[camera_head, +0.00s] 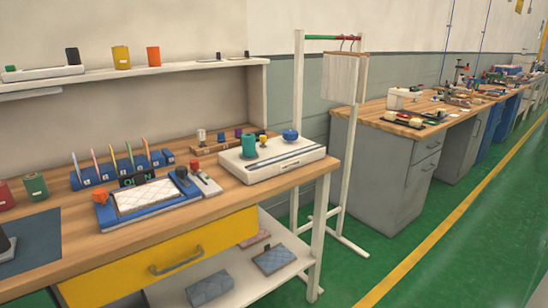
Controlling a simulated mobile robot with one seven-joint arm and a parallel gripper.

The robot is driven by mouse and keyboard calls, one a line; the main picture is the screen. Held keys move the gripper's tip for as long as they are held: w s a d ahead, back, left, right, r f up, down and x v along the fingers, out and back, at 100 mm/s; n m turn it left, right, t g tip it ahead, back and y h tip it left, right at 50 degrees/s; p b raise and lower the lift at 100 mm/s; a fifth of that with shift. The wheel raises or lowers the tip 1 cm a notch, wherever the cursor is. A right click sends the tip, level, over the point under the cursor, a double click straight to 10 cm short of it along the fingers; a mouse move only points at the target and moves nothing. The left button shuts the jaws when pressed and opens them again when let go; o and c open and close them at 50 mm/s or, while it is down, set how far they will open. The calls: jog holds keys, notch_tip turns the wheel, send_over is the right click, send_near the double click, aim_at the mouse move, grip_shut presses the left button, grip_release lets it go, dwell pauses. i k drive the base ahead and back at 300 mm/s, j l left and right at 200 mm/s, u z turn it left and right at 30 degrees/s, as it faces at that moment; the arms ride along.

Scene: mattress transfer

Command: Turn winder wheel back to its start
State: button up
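A white flat machine (283,166) stands at the right end of the wooden workbench. On its top are a teal spool (249,145), a small yellow piece (263,139) and a round blue knob (290,134). A blue tray (140,212) holds a white quilted mattress-like pad (146,198); an orange wheel-like knob (100,196) sits at its left end. I cannot tell for sure which of these round parts is the winder wheel, or how far it is turned. My gripper is not in view.
The workbench (85,258) has a yellow drawer (165,264) and a lower shelf with folded pads (274,259). A blue rack (120,170) holds upright coloured strips. A white rail stand (298,110) is at the bench's right. Green floor (400,245) is clear at right.

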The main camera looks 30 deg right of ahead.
aim_at(290, 135)
jog(key=z, duration=0.55)
jog(key=i+z, duration=0.2)
jog(key=z, duration=0.2)
jog(key=i+l+z, duration=0.1)
jog(key=z, duration=0.3)
jog(key=i+j+z, duration=0.1)
jog(key=i+z, duration=0.15)
jog(key=z, duration=0.15)
